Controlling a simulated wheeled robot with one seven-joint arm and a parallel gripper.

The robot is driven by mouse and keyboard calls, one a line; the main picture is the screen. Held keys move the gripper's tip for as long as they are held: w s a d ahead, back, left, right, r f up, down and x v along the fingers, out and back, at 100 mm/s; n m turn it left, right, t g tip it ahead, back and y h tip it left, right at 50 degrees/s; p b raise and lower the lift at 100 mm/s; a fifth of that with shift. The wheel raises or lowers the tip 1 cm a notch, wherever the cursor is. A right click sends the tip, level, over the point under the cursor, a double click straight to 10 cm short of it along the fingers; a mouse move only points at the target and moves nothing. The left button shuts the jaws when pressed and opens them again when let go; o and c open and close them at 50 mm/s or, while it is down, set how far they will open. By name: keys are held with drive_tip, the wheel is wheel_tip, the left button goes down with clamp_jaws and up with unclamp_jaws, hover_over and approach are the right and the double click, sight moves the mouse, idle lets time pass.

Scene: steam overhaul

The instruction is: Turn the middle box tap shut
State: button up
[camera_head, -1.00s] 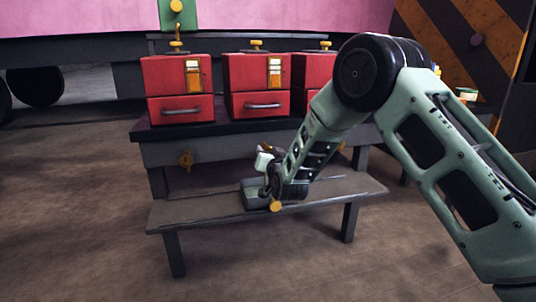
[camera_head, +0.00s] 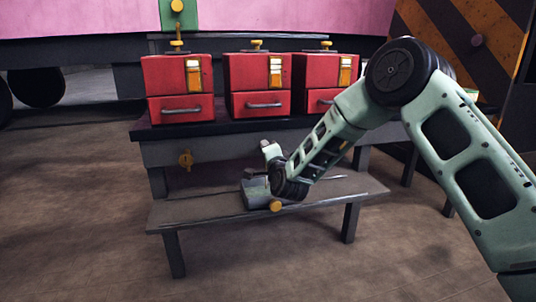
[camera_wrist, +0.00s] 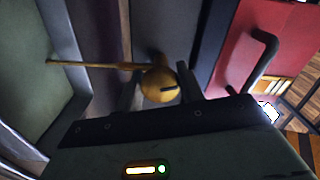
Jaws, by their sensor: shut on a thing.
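Three red boxes stand in a row on the dark table; the middle red box (camera_head: 260,80) has a grey handle and a yellow valve (camera_head: 257,45) on top. In the wrist view a yellow tap (camera_wrist: 158,84) with a round slotted knob sits between the fingers of my gripper (camera_wrist: 158,92). Its thin lever (camera_wrist: 95,64) points left, away from the red box. My gripper is shut on this tap; it also shows in the head view (camera_head: 270,152) at the table's front, below the middle box. It hides the tap there.
A similar yellow tap (camera_head: 185,160) is on the table front below the left red box (camera_head: 178,85). The right red box (camera_head: 312,75) is partly behind my arm.

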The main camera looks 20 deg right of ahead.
drive_tip(key=shift+m, duration=1.7)
drive_tip(key=o, duration=0.9)
drive_tip(key=shift+o, duration=0.2)
drive_tip(key=shift+s, duration=0.1)
drive_tip(key=s+p, duration=0.5)
drive_tip(key=s, duration=1.2)
drive_tip(key=shift+s, duration=0.2)
